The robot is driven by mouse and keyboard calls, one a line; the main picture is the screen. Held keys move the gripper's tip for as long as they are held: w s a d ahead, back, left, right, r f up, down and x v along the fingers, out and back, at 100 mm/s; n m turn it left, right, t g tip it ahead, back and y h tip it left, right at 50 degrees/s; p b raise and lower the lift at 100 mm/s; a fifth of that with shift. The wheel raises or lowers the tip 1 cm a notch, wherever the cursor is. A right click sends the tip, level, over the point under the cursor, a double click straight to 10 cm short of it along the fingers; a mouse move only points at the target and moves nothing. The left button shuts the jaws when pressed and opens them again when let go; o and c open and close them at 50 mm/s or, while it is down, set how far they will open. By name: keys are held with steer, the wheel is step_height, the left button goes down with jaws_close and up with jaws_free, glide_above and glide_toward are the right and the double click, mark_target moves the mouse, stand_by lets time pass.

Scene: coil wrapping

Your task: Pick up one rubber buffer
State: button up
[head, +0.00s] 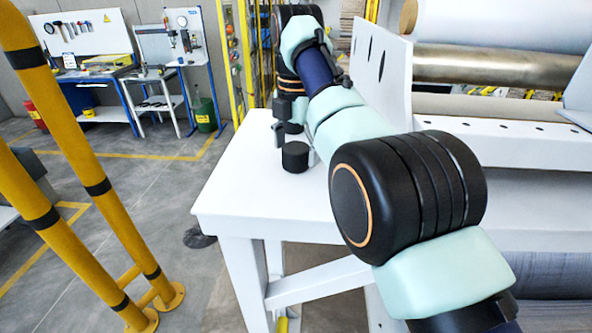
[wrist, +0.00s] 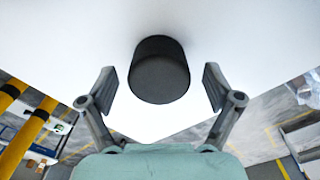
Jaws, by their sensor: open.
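In the wrist view the buffer (wrist: 160,72) is at the upper middle, in line with the space between my two fingers. My gripper (wrist: 160,82) is open, with one finger on each side of the buffer and a visible gap on both sides. I cannot tell the exact height of the fingertips against the buffer.
The white upright plate (head: 383,65) of the machine stands on the right, with large rolls (head: 470,62) behind it. Yellow guard posts (head: 75,130) stand at the left, apart from the table. The table top in front of the buffer is clear.

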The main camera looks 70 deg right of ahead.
steer(key=c, duration=1.3)
steer(key=shift+p, duration=0.3)
steer(key=shift+c, duration=0.2)
